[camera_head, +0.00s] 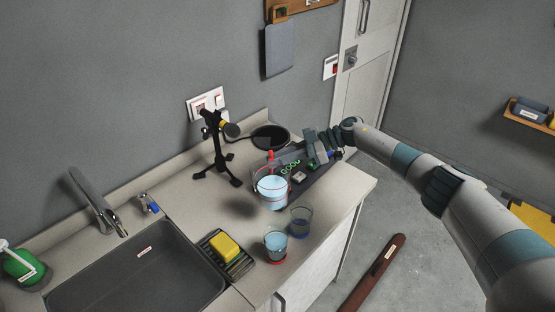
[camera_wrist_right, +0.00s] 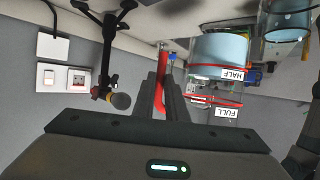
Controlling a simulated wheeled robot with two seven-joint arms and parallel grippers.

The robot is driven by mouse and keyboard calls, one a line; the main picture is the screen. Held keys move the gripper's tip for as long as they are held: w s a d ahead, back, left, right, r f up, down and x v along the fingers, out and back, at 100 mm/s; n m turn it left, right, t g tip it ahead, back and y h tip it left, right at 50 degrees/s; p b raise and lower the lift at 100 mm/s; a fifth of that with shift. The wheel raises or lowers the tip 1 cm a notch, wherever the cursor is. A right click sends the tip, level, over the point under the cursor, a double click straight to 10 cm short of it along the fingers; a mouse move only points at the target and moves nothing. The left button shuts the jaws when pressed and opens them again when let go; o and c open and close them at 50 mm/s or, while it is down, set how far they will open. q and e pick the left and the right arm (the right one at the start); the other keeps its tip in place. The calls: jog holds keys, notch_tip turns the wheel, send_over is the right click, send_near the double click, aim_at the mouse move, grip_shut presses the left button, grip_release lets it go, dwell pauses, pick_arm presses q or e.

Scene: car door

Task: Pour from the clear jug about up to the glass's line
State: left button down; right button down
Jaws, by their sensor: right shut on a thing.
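The clear jug (camera_head: 272,190), holding pale blue liquid, hangs about upright above the counter, with a shadow to its left. My right gripper (camera_wrist_right: 163,88) is shut on its red handle (camera_wrist_right: 160,78). The jug also shows in the right wrist view (camera_wrist_right: 220,48), with marks labelled HALF and FULL. A glass (camera_head: 276,243) with pale blue liquid stands below and in front of the jug, on a red base. A second bluish glass (camera_head: 301,221) stands to its right; its content is hard to tell. No glass line is clear. My left gripper is out of view.
A black tripod (camera_head: 217,160) stands left of the jug, a black pan (camera_head: 270,137) behind. A dark device (camera_head: 310,174) shows green GOOD text. A yellow sponge (camera_head: 224,246) lies on a rack beside the sink (camera_head: 140,270). The counter's right edge (camera_head: 365,195) is near.

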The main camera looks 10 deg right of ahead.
jog(key=shift+r+p, duration=1)
jog(key=shift+r, duration=1.55)
